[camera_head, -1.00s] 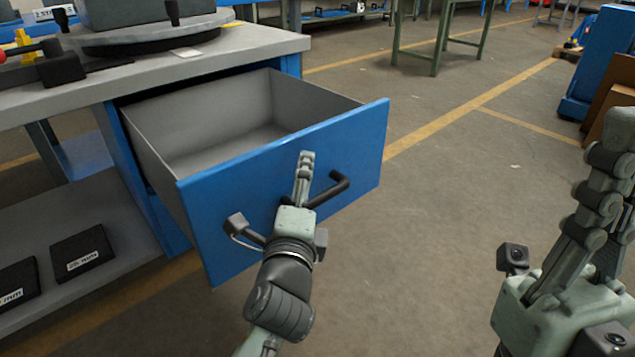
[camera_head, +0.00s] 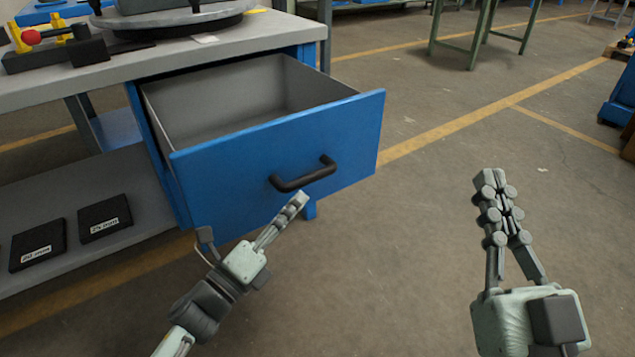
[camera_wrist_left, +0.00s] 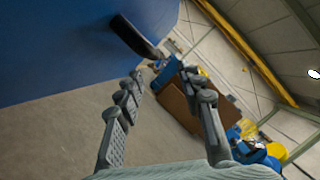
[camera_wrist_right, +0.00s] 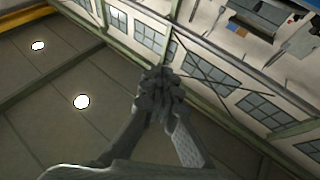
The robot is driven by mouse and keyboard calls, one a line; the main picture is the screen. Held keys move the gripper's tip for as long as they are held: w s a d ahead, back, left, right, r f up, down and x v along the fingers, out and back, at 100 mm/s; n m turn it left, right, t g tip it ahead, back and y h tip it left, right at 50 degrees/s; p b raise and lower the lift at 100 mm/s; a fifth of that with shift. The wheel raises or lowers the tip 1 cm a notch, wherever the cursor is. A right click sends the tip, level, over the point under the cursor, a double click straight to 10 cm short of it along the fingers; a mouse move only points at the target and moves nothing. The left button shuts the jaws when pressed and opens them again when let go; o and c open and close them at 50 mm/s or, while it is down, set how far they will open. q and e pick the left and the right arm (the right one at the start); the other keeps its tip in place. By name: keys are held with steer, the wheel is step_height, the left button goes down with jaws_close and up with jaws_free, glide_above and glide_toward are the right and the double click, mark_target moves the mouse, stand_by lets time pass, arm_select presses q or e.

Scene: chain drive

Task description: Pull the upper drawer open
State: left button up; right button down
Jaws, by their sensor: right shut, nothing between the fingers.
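The upper drawer (camera_head: 280,145) has a blue front and a grey, empty inside, and it stands pulled well out of the workbench. Its black bar handle (camera_head: 303,175) is on the front and also shows in the left wrist view (camera_wrist_left: 137,37). My left gripper (camera_head: 298,203) is just below and in front of the handle, apart from it. In the left wrist view its fingers (camera_wrist_left: 158,88) are spread with nothing between them. My right gripper (camera_head: 490,180) is raised over open floor to the right, away from the drawer. Its fingertips (camera_wrist_right: 160,82) meet, with nothing held.
The bench top (camera_head: 190,58) carries a round turntable (camera_head: 170,18) and a dark fixture with a red knob (camera_head: 60,50). Black labelled plates (camera_head: 104,217) lie on the lower shelf (camera_head: 75,245). The floor right of the drawer is clear.

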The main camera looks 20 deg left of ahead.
mark_target(323, 173)
arm_select(q)
steer(key=x, duration=0.7)
steer(key=shift+w, duration=0.1)
steer(key=shift+c, duration=0.3)
